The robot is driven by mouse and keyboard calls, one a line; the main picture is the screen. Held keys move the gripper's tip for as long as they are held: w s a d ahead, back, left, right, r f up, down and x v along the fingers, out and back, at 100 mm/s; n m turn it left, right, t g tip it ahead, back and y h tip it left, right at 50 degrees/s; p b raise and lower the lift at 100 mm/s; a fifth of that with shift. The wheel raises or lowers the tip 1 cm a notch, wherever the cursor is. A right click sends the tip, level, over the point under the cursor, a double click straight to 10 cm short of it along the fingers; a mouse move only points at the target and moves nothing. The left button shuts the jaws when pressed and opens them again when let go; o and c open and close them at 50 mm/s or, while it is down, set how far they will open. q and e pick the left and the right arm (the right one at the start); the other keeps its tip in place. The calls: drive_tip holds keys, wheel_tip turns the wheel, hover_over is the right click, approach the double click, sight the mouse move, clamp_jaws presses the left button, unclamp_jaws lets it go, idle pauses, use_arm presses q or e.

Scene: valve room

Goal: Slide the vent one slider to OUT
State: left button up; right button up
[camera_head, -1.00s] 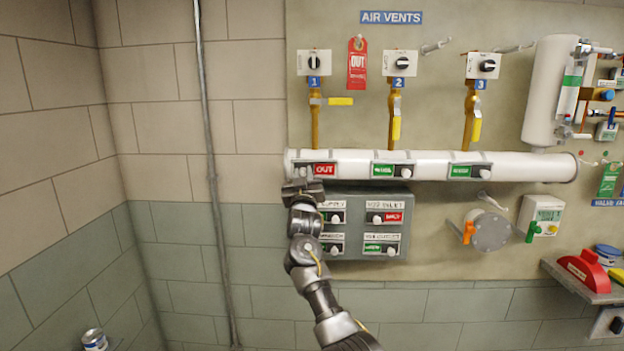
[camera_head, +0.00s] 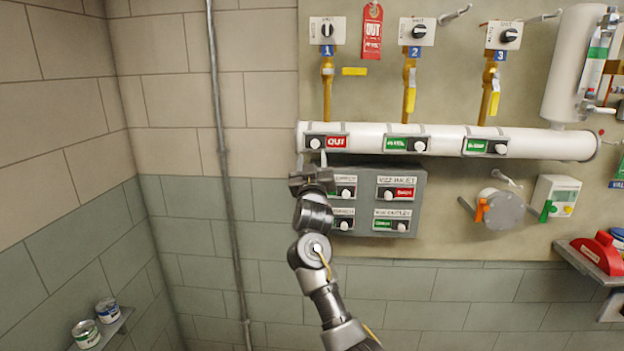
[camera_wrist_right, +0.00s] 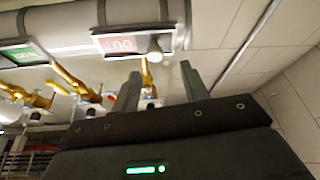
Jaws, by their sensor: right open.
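The vent one slider (camera_head: 326,142) sits on the white pipe below valve 1. Its white knob (camera_head: 315,143) is at the left end and a red OUT label (camera_head: 336,142) shows beside it. My right gripper (camera_head: 311,160) is just below this slider, fingers pointing up. In the right wrist view my gripper (camera_wrist_right: 160,82) is open and empty, and the knob (camera_wrist_right: 155,51) is beyond the fingertips, apart from them. The red label (camera_wrist_right: 118,44) shows beside the knob there. My left gripper is not in view.
The vent two slider (camera_head: 407,144) and vent three slider (camera_head: 486,146) show green labels. A grey panel with several sliders (camera_head: 408,212) is just right of my right gripper. Two cans (camera_head: 96,322) stand on a shelf at lower left. The left wall area is clear.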

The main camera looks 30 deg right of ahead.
drive_tip(key=shift+b+v, duration=0.6)
drive_tip(key=shift+v, duration=1.55)
